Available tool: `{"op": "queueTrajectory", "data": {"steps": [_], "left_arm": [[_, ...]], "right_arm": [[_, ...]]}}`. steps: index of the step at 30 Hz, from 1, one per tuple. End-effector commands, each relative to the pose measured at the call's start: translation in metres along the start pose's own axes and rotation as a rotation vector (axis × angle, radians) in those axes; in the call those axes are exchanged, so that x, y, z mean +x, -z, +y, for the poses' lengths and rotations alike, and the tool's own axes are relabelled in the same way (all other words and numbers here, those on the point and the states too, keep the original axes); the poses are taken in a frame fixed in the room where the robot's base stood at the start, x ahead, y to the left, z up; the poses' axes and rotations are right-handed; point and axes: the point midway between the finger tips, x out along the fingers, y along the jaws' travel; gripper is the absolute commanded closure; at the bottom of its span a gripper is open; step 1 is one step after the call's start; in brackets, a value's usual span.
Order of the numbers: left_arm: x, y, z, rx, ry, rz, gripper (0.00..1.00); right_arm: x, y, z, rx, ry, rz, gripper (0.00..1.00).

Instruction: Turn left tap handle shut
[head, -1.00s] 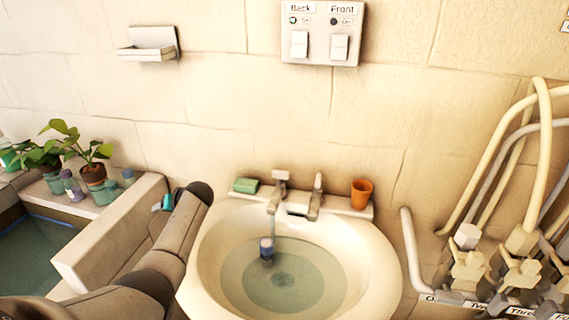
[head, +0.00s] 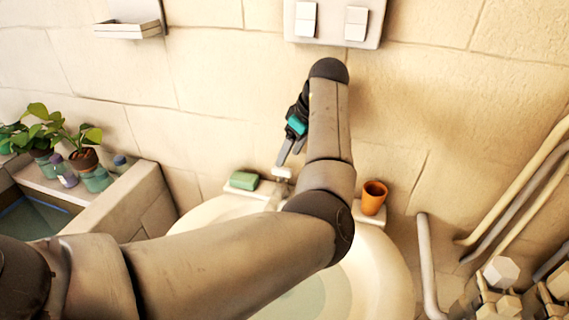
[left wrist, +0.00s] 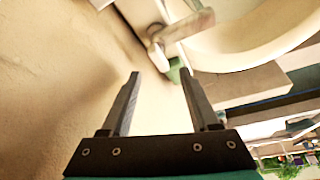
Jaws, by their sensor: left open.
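The left tap (head: 279,185) stands on the back ledge of the white basin (head: 210,208). Its pale handle (head: 282,173) shows just below my left gripper (head: 289,159). The gripper is open, empty and points down at the handle from above, apparently not touching it. In the left wrist view a tap (left wrist: 182,27) lies beyond the two spread fingers (left wrist: 160,75), towards the top. My left forearm covers the right tap and much of the basin. Whether water runs from the left tap is hidden.
A green soap (head: 243,180) lies left of the tap and an orange cup (head: 373,197) stands at the right. A switch box (head: 337,22) is on the wall above. Potted plants (head: 84,158) stand far left; pipes (head: 525,180) are at right.

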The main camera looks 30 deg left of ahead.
Motion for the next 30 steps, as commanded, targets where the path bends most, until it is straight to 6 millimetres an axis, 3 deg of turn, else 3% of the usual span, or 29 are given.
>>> {"op": "queueTrajectory", "data": {"steps": [3, 9, 21, 30], "left_arm": [[0.023, -0.001, -0.001, 0.002, 0.003, 0.000, 0.39], [0.048, 0.000, -0.001, 0.002, 0.002, 0.001, 0.39], [0.055, 0.000, 0.000, 0.002, -0.001, 0.001, 0.40], [0.055, 0.000, 0.000, 0.002, -0.001, 0.001, 0.73]], "right_arm": [[0.004, -0.005, -0.001, 0.000, 0.001, -0.007, 0.50], [0.007, -0.005, -0.001, 0.000, 0.001, -0.008, 0.50], [0.008, -0.004, 0.002, -0.001, -0.002, -0.005, 0.50], [0.008, -0.002, 0.002, -0.001, -0.003, -0.003, 0.50]]}}
